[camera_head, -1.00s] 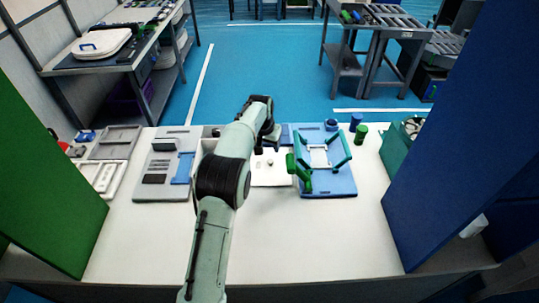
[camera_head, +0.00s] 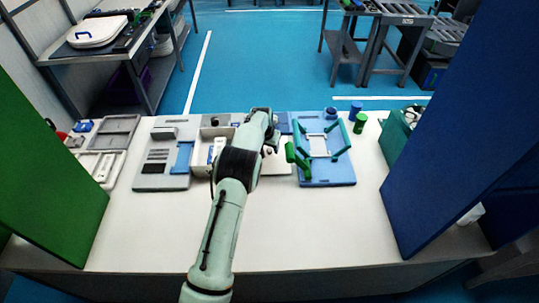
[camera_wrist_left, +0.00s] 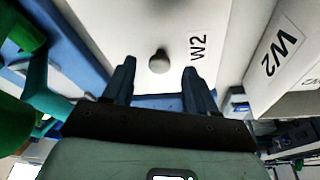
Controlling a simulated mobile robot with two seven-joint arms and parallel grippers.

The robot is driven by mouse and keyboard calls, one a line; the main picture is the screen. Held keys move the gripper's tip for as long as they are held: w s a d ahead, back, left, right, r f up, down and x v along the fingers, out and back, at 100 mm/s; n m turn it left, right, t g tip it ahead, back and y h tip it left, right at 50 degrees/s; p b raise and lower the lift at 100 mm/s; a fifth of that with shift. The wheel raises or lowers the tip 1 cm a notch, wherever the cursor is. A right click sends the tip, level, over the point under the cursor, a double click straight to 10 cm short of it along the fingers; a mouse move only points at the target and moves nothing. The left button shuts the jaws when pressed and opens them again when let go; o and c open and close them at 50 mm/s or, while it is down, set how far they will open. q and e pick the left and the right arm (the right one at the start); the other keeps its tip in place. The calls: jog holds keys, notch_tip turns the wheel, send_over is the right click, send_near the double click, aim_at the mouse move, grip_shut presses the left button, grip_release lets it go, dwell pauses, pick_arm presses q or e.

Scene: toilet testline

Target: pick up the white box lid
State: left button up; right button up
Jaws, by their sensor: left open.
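The white box lid (camera_head: 281,167) lies flat on the table between the white box and the blue fixture, partly hidden by my arm in the head view. In the left wrist view the lid (camera_wrist_left: 115,22) shows a round knob (camera_wrist_left: 159,61) and a "W2" label. My left gripper (camera_wrist_left: 159,69) is open, with its two fingers to either side of the knob and clear of it; the height gap is hard to judge. In the head view my left gripper (camera_head: 271,142) is over the lid's far part. The white box (camera_head: 205,150) stands left of it. My right gripper is not in view.
A blue fixture (camera_head: 340,177) with green handles stands close right of the lid. A grey panel (camera_head: 150,182) is on the left. Green (camera_head: 45,190) and blue (camera_head: 430,150) partitions flank the table. The table's front is clear.

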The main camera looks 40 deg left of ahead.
pick_arm(q)
jog(key=shift+x, duration=1)
jog(key=shift+w, duration=0.15)
jog(key=shift+c, duration=0.3)
jog(key=shift+r, duration=0.1)
grip_shut()
